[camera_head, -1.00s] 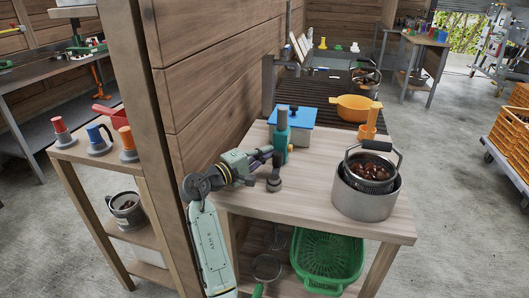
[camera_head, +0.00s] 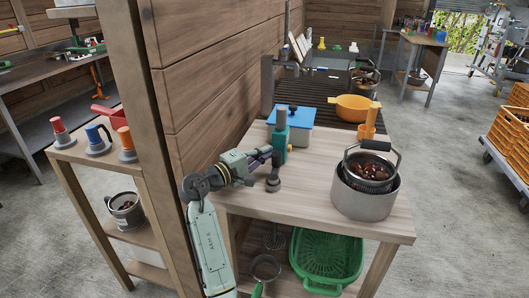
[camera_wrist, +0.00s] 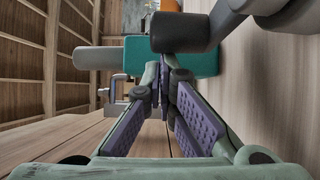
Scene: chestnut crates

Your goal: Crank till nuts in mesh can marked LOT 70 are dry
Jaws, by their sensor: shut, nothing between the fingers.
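A mesh can of brown nuts (camera_head: 370,170) with a dark handle sits in a steel pot (camera_head: 364,205) at the right of the near bench; no LOT marking is legible. My gripper (camera_head: 267,153) is shut and empty right by both. In the wrist view its purple-padded fingertips (camera_wrist: 165,62) meet in front of the teal block (camera_wrist: 198,63), close to a dark grey cylinder (camera_wrist: 184,32); whether they touch is unclear.
A blue-lidded box (camera_head: 292,118) and an orange pan (camera_head: 355,106) stand behind. More nut cans show on the left shelf (camera_head: 124,207) and far bench (camera_head: 366,78). A wooden post (camera_head: 160,150) stands left of my arm. A green basket (camera_head: 326,258) sits below.

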